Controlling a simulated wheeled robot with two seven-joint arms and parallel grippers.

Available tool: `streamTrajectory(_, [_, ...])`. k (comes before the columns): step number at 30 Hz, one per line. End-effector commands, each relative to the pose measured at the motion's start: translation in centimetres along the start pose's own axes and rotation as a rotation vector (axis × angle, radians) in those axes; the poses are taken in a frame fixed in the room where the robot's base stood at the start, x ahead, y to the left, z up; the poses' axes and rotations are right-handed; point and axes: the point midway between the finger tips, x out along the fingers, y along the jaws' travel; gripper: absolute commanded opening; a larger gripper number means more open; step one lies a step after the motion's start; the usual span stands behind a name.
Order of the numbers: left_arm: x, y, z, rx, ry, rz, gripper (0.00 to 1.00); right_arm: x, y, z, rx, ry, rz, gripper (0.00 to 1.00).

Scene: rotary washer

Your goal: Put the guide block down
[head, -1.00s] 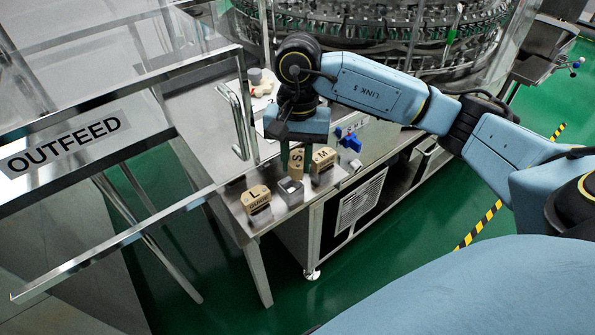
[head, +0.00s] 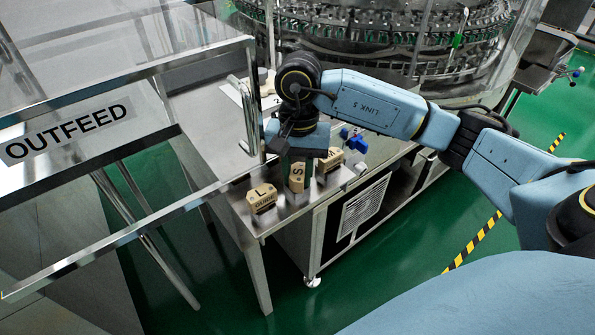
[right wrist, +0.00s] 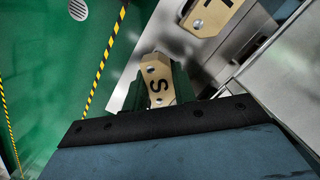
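The guide block marked S (head: 297,177) is tan and stands upright near the front edge of the steel table, between two other blocks. My right gripper (head: 297,160) is above and around it. In the right wrist view, the dark green fingers of my right gripper (right wrist: 158,88) are against both sides of the S block (right wrist: 157,78), with no clear gap. I cannot tell whether the block's underside touches what is below it. My left gripper is out of view.
A block marked L (head: 262,198) stands just left of S, and another tan block (head: 331,158) stands just right, partly hidden. A blue-handled part (head: 355,142) lies behind. The steel table's (head: 235,205) front edge is close. A clear OUTFEED guard (head: 140,130) is left.

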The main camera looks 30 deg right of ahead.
Motion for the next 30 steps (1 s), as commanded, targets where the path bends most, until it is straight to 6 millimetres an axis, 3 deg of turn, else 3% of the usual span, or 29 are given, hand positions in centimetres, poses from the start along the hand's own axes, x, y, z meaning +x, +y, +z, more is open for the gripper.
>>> streamTrajectory(1, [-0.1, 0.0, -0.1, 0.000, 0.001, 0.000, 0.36, 0.0, 0.0, 0.0, 0.000, 0.000, 0.000, 0.32])
streamTrajectory(5, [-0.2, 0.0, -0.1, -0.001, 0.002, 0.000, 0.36, -0.1, 0.0, 0.0, 0.000, 0.000, -0.001, 0.48])
streamTrajectory(18, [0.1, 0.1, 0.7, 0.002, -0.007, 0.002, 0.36, -0.4, 0.0, 0.1, 0.000, 0.000, -0.001, 0.48])
streamTrajectory(30, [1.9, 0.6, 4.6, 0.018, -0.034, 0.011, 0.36, -9.2, -0.1, 0.0, 0.000, 0.003, -0.004, 0.48])
